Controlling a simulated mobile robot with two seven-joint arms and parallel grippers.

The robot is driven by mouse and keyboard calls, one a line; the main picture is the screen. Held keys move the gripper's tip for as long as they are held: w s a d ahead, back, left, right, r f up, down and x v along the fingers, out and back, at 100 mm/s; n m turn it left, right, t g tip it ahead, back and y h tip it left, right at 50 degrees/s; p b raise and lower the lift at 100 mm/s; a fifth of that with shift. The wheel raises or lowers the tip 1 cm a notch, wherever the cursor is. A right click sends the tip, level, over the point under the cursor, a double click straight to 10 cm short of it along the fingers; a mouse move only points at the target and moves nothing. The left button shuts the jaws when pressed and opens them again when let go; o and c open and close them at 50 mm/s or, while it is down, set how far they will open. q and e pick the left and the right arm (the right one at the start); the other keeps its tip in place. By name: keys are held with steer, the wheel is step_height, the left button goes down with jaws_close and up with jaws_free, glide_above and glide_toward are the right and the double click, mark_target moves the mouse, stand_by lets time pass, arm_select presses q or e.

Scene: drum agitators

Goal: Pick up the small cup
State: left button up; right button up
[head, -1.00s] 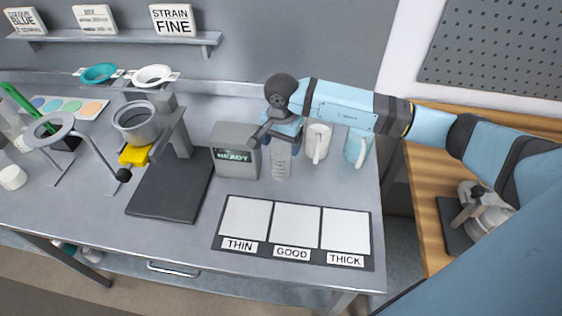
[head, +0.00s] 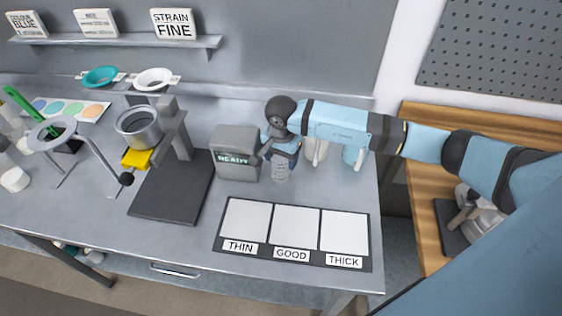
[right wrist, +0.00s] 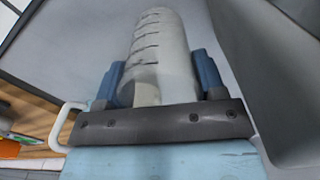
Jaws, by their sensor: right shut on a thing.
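A small pale translucent cup with dark graduation lines (head: 281,172) stands on the bench, just right of the grey READY box. My right gripper (head: 282,152) comes down over it from above and hides its upper part. In the right wrist view the cup (right wrist: 160,45) lies between the two blue fingers of the gripper (right wrist: 160,76), which are shut on it. I cannot tell whether its base is off the bench. My left gripper is not in view.
The READY box (head: 236,153) stands close to the left of the cup. The THIN, GOOD, THICK board (head: 294,232) lies in front.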

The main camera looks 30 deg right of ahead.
steer(key=shift+r, duration=0.15)
step_height(320, 180, up, 20)
steer(key=b, duration=0.3)
steer(key=s+a+f+n+p, duration=0.3)
steer(key=s+f+n, duration=0.4)
steer(key=n, duration=0.4)
steer(key=shift+s+f+p, duration=0.15)
steer(key=shift+f+p, duration=0.05)
steer(key=shift+p, duration=0.65)
steer(key=shift+f, duration=0.1)
steer(key=shift+s+d, duration=0.1)
